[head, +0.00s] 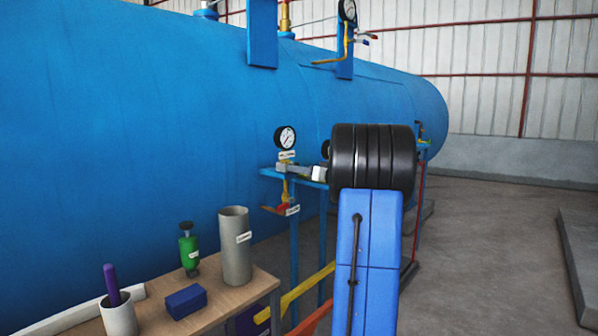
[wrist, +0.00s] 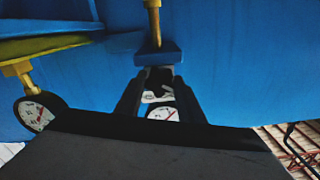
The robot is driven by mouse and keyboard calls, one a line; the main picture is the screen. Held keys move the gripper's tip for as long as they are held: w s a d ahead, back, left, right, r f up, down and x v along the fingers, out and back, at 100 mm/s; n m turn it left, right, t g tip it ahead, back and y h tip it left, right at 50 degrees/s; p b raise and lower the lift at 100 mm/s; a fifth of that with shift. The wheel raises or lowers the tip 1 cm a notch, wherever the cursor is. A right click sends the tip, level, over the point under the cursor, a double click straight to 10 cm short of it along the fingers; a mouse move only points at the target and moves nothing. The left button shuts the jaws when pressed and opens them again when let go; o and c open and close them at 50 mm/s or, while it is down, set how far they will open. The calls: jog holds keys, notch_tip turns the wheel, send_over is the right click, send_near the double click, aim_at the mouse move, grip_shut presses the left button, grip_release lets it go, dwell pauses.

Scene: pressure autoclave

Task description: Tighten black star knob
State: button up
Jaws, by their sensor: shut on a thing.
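My gripper (head: 284,168) is at the pipe fittings on the side of the blue tank, just below a round white gauge (head: 285,137) with a label under it. In the wrist view its two dark fingers (wrist: 158,76) are closed in on a small dark part between their tips, which I take to be the black star knob (wrist: 157,78). The knob's outline is mostly covered by the fingers, and its star shape cannot be made out. In the head view I cannot tell the knob from the gripper.
A wooden table (head: 262,282) at lower left holds a grey cylinder (head: 236,250), a green bottle (head: 189,252), a blue box (head: 186,301) and a white cup (head: 119,318). Open floor lies at right.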

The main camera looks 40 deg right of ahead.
jog(key=m, duration=2.9)
jog(key=shift+m, duration=0.4)
jog(key=o, duration=1)
jog(key=shift+o, duration=0.2)
